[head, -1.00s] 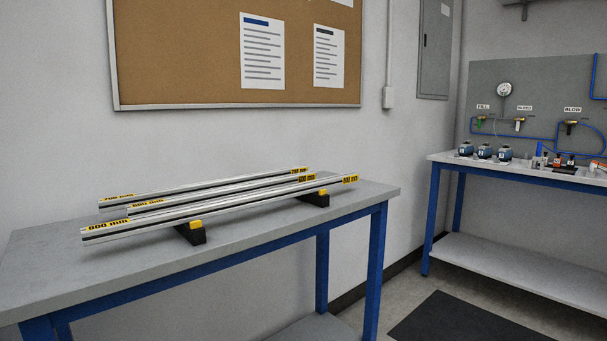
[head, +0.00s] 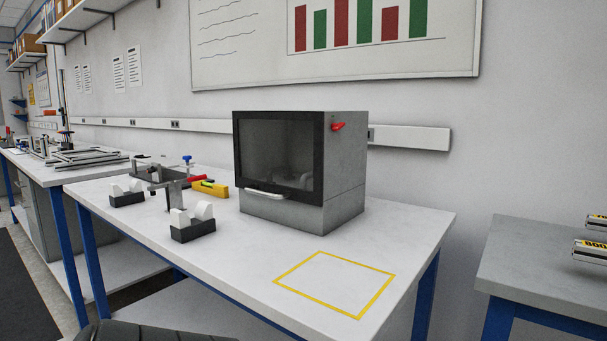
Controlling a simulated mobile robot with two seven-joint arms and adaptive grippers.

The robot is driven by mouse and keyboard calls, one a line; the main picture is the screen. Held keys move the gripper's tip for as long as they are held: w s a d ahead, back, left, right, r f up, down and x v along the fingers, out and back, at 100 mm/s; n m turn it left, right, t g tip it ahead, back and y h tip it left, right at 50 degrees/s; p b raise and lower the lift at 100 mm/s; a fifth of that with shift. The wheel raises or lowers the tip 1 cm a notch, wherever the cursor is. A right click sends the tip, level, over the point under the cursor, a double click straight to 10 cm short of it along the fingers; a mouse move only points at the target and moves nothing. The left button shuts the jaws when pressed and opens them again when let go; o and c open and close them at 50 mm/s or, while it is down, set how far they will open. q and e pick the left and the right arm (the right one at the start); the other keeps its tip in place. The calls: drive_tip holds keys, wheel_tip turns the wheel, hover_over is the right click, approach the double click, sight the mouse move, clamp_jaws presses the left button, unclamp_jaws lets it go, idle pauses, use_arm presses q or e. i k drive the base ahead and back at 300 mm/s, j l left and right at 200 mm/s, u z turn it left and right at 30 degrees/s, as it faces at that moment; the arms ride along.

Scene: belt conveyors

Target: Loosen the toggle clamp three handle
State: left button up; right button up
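I cannot pick out a clamp marked three for certain. A small fixture with a red handle (head: 197,179) stands on the white bench, left of the grey box, but it is too small to tell its type or whether it is open or closed. A separate red lever (head: 338,126) sits on the right side of the grey box. Neither of my grippers is in view.
The grey box (head: 346,165) with a dark window stands on the white bench (head: 420,235). A yellow-outlined square (head: 357,315) in front is empty. Black-and-white holders (head: 192,232) and a yellow level (head: 211,189) lie left. A grey table (head: 530,262) with labelled bars stands right.

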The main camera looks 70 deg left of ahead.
sight(199, 177)
drive_tip(key=u, duration=2.7)
drive_tip(key=z, duration=0.6)
drive_tip(key=j+z, duration=0.5)
drive_tip(key=k+j+z, duration=0.1)
drive_tip(key=j+z, duration=0.4)
drive_tip(key=k+j+z, duration=0.15)
drive_tip(key=j, duration=0.2)
drive_tip(key=k+j+z, duration=0.15)
drive_tip(key=j, duration=0.2)
drive_tip(key=k+j+z, duration=0.15)
drive_tip(key=j, duration=0.2)
drive_tip(key=k+j, duration=0.15)
drive_tip(key=j, duration=0.2)
drive_tip(key=k+j+z, duration=0.1)
drive_tip(key=j, duration=0.25)
drive_tip(key=k+j, duration=0.25)
drive_tip(key=j+z, duration=0.05)
drive_tip(key=j, duration=0.05)
